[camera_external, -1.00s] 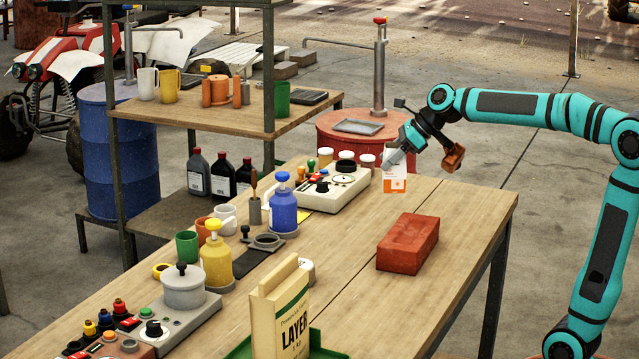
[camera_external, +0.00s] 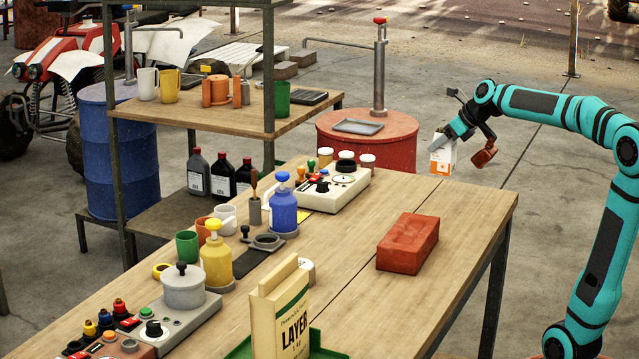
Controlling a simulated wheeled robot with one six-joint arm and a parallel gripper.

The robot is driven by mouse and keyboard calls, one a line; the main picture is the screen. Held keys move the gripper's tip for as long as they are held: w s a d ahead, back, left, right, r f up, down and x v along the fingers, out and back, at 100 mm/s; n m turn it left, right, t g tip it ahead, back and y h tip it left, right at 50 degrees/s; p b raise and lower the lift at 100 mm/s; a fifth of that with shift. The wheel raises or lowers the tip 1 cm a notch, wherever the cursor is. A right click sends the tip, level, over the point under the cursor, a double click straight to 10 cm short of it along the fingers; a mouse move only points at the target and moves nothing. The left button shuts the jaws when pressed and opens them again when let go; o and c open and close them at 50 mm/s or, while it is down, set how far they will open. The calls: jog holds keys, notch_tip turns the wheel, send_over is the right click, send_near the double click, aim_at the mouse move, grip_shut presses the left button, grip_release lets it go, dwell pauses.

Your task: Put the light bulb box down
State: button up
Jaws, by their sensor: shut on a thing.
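The light bulb box (camera_external: 441,160) is a small white box with an orange lower part. My gripper (camera_external: 441,143) is shut on it from above, and the fingers hide part of its top. The box hangs upright or nearly so. In the picture it shows just past the far right part of the wooden workbench (camera_external: 340,290), in front of the floor and beside the red drum. It appears to be held in the air, with nothing visible touching it from below.
A red brick (camera_external: 407,242) lies on the right half of the bench. A white device (camera_external: 328,190) and small jars stand near the far end. A blue pump bottle (camera_external: 284,208), a yellow one (camera_external: 216,258) and a feed bag (camera_external: 280,315) stand further left. Bench around the brick is clear.

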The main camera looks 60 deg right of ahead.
aim_at(439, 174)
jog(key=shift+f, duration=5)
jog(key=shift+f, duration=0.15)
jog(key=o, duration=1)
jog(key=shift+r, duration=0.3)
jog(key=v, duration=1.2)
jog(key=shift+f, duration=0.1)
